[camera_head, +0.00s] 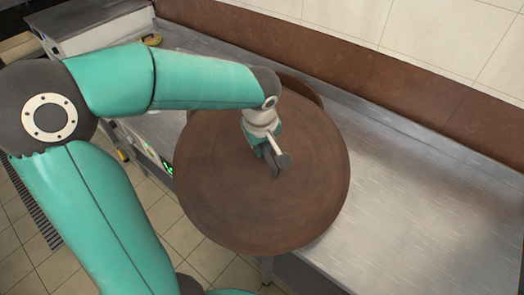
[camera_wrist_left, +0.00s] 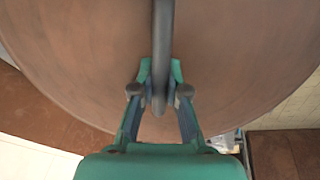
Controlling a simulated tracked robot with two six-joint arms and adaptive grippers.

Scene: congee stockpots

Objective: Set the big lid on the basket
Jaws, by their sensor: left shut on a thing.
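The big lid (camera_head: 235,205) is a wide, round, brown disc in the middle of the head view, over the steel counter. My left gripper (camera_head: 273,160) is above its centre and shut on its dark handle. In the left wrist view the handle (camera_wrist_left: 163,45) stands between the fingers of my left gripper (camera_wrist_left: 160,92), with the lid (camera_wrist_left: 70,50) filling the background. A brown rounded edge (camera_head: 303,88) shows behind the lid; I cannot tell whether it is the basket. The lid hides what is under it. My right gripper is not in view.
The steel counter (camera_head: 425,205) is bare to the right of the lid. A brown backsplash and tiled wall (camera_head: 410,95) run along the back. A small yellow-green item (camera_head: 152,40) lies at the back left, beside a steel unit (camera_head: 95,27). Tiled floor shows in front.

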